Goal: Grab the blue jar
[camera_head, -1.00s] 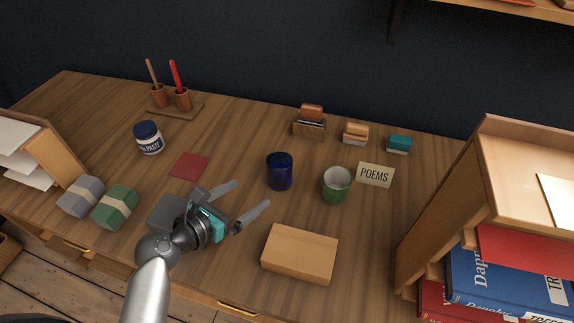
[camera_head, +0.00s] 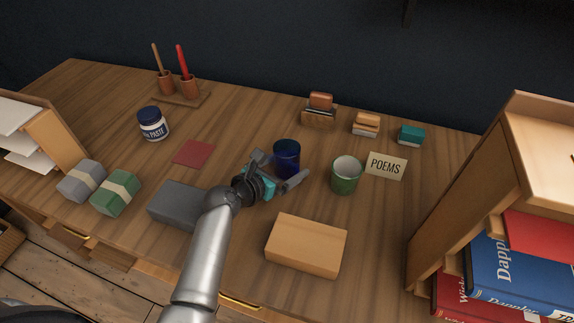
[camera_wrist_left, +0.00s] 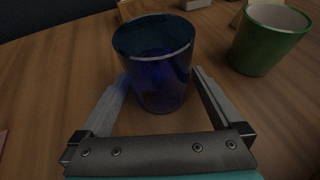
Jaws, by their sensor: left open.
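The blue jar (camera_head: 287,157) is a dark blue, glassy, open-topped cylinder standing upright on the wooden desk. My left gripper (camera_head: 279,170) is open at the jar's near side. In the left wrist view, the jar (camera_wrist_left: 155,65) stands between the two spread fingers of the gripper (camera_wrist_left: 160,92), with a finger on either side. I cannot tell whether either finger touches it. The lower part of the jar is partly hidden by the gripper in the head view. My right gripper is not in view.
A green cup (camera_head: 345,175) stands just right of the jar, by a POEMS card (camera_head: 386,165). A tan box (camera_head: 306,245) and a grey box (camera_head: 176,205) lie nearer. A red square (camera_head: 193,153) and a paste jar (camera_head: 152,123) are to the left. A bookshelf (camera_head: 470,190) stands at the right.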

